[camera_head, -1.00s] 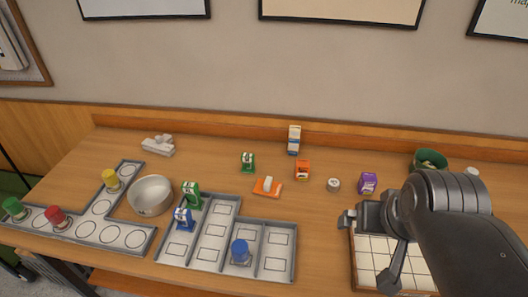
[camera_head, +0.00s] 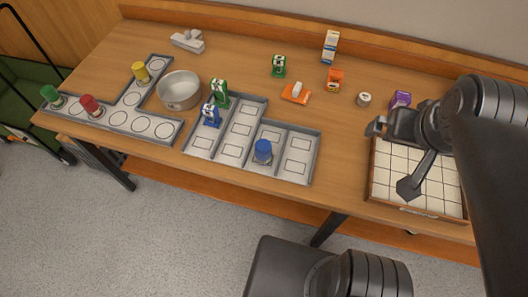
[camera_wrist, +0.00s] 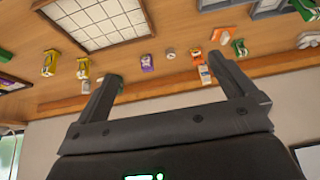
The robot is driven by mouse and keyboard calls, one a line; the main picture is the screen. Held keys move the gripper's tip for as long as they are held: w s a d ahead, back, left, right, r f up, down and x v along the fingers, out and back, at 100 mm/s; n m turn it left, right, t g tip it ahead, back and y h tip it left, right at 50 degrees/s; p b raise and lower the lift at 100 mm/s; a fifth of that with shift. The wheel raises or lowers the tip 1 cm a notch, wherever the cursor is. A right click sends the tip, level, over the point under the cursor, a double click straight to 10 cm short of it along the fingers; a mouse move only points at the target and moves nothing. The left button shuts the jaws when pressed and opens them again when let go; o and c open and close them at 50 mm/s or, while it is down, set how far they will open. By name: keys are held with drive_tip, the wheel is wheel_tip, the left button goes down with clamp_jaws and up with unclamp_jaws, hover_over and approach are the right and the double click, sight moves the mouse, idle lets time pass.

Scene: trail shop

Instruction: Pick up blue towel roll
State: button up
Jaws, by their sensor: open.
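The blue towel roll (camera_head: 263,150) looks like a short blue cylinder. It stands upright in a compartment of the grey divided tray (camera_head: 316,160), left of my gripper in the head view. I cannot make it out in the wrist view. My gripper (camera_wrist: 166,74) is open, with its two fingers spread apart and nothing between them. In the head view it is above the right part of the table, over the tiled tray (camera_head: 372,190) and well apart from the roll.
A blue-and-white item (camera_head: 211,116) and a green one (camera_head: 220,94) stand at the divided tray's left side. A metal bowl (camera_head: 178,90) is further left. Bare table lies between the two trays.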

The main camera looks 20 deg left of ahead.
drive_tip(key=shift+c, duration=0.2)
drive_tip(key=c, duration=0.6)
drive_tip(key=shift+c, duration=0.2)
